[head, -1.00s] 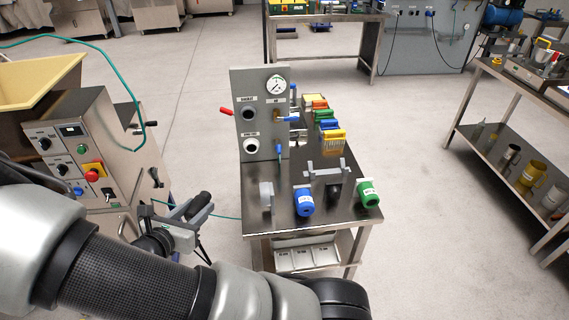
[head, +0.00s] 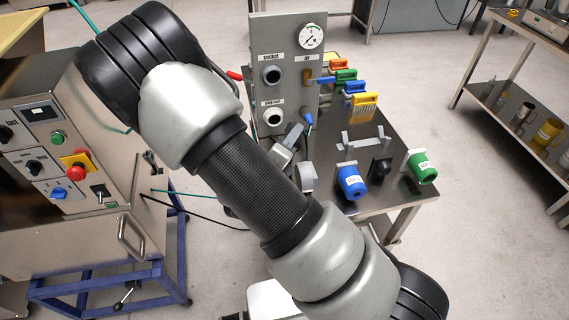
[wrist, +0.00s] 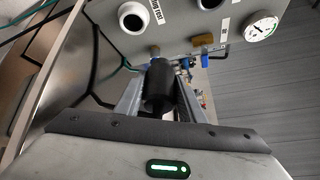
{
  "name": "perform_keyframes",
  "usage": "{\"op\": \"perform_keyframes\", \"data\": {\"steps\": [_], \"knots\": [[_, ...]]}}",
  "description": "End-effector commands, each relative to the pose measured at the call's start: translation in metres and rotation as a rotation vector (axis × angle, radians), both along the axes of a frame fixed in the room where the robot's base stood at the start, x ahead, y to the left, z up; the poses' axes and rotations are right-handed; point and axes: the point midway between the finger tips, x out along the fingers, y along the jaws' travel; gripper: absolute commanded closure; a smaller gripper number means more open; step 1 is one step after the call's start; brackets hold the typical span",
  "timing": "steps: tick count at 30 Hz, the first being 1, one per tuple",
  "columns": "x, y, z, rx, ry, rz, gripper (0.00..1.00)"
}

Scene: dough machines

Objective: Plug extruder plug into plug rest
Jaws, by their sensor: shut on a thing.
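The black extruder plug (wrist: 160,88) is between the two fingers of my gripper (wrist: 168,72) in the wrist view, and the gripper is shut on it. The plug rest (wrist: 133,16), a white-ringed dark round opening in the grey panel, is ahead of the plug in that view, apart from it. In the head view the plug rest (head: 272,118) is the lower opening on the panel, under a label. My gripper (head: 294,136) is just below and right of it there, partly hidden by my arm. The held plug is not clear in the head view.
The panel (head: 290,48) also has an upper socket (head: 271,75), a gauge (head: 312,36) and blue fittings (head: 308,119). Blue (head: 351,182) and green (head: 422,168) cylinders and a grey stand (head: 363,142) occupy the steel table (head: 395,200). The extruder machine (head: 60,150) is at left.

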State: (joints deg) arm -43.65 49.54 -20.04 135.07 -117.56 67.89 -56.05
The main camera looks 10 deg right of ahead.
Motion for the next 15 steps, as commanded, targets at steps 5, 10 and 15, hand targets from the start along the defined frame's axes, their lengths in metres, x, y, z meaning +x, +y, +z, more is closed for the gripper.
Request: {"op": "perform_keyframes", "data": {"steps": [5, 10, 15], "knots": [[0.007, 0.012, -0.042, -0.342, 0.060, 0.182, 0.95], [0.009, 0.021, -0.048, -0.448, 0.059, 0.248, 0.95], [0.010, 0.022, -0.047, -0.458, 0.058, 0.256, 0.95]]}}
